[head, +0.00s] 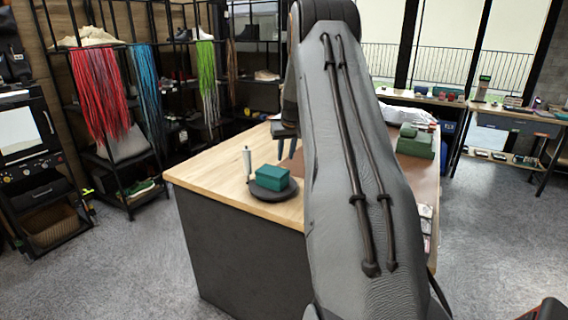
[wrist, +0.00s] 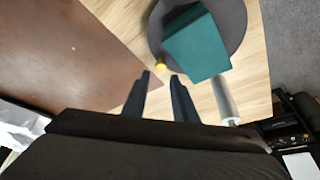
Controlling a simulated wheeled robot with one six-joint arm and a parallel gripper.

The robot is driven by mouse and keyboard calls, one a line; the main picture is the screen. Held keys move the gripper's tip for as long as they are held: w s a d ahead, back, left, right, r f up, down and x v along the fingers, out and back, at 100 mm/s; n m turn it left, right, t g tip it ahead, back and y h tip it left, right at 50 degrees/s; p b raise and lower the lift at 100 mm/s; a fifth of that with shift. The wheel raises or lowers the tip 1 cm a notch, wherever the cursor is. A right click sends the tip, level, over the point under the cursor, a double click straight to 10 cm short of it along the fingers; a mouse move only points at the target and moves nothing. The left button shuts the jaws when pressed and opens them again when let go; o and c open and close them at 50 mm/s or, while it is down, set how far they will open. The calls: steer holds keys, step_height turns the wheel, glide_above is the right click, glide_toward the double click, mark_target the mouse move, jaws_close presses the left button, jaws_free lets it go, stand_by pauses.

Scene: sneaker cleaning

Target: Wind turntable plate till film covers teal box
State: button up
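The teal box (head: 272,178) sits on the dark round turntable plate (head: 271,193) near the table's left corner. In the wrist view the teal box (wrist: 199,47) is on the plate (wrist: 236,18), and a small yellow knob (wrist: 160,65) shows at the plate's rim. A pale upright cylinder (head: 247,163), perhaps the film roll, stands beside the plate; it also shows in the wrist view (wrist: 224,100). I see no film on the box. My gripper (wrist: 160,76) is open and empty, its fingertips close to the knob. In the head view my gripper (head: 286,157) is partly hidden by my arm.
The wooden table (head: 205,172) carries a brown mat (wrist: 60,50) beside the plate. Green boxes (head: 415,142) and a white cloth (head: 405,115) lie toward its right side. Shelves with coloured laces (head: 104,90) stand behind on the left.

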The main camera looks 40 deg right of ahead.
steer(key=shift+p+x, duration=1.2)
steer(key=shift+x, duration=2.25)
steer(key=shift+a, duration=0.15)
jaws_close()
